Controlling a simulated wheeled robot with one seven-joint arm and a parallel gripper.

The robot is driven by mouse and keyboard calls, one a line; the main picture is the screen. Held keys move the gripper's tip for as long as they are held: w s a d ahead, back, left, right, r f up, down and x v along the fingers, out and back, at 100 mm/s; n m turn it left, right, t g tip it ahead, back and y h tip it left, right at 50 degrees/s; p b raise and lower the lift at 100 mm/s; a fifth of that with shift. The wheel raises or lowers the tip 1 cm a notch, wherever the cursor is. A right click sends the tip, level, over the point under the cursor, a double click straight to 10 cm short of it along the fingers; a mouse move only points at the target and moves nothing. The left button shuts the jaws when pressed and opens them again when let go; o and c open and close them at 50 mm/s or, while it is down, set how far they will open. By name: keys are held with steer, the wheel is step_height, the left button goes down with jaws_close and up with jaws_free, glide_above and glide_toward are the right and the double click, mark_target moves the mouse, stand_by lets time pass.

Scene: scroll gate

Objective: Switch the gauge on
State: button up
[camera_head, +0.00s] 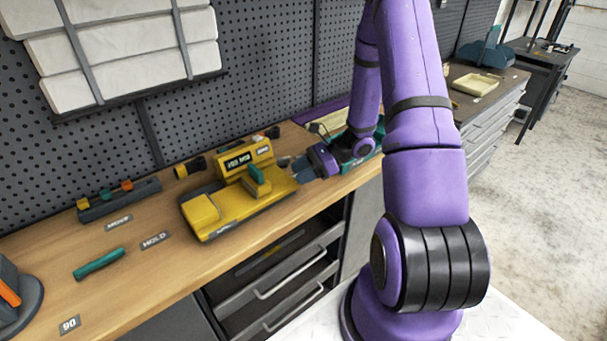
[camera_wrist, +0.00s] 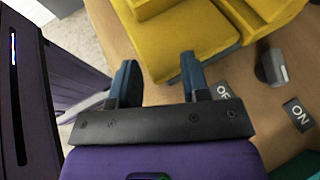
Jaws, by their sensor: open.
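The gauge appears to be the yellow device (camera_head: 205,215) on the bench, with a dark lettered display (camera_head: 238,162) at its back and a teal block on it. Yellow parts of it fill the top of the wrist view (camera_wrist: 185,45). My gripper (camera_head: 296,166) is at the device's right end. In the wrist view its two dark fingers (camera_wrist: 158,78) are apart with nothing between them. A grey knob-like part (camera_wrist: 272,67) stands right of the fingers, apart from them. An OFF label (camera_wrist: 222,91), partly hidden by a finger, and an ON label (camera_wrist: 298,114) lie near it.
A teal bar (camera_head: 99,264) lies on the bench by the HOLD label (camera_head: 155,240). A dark rack (camera_head: 118,200) with coloured pieces stands at the back left. A teal object (camera_head: 362,160) is behind my arm.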

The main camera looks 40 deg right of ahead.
steer(key=shift+s+a, duration=0.2)
steer(key=shift+s, duration=0.55)
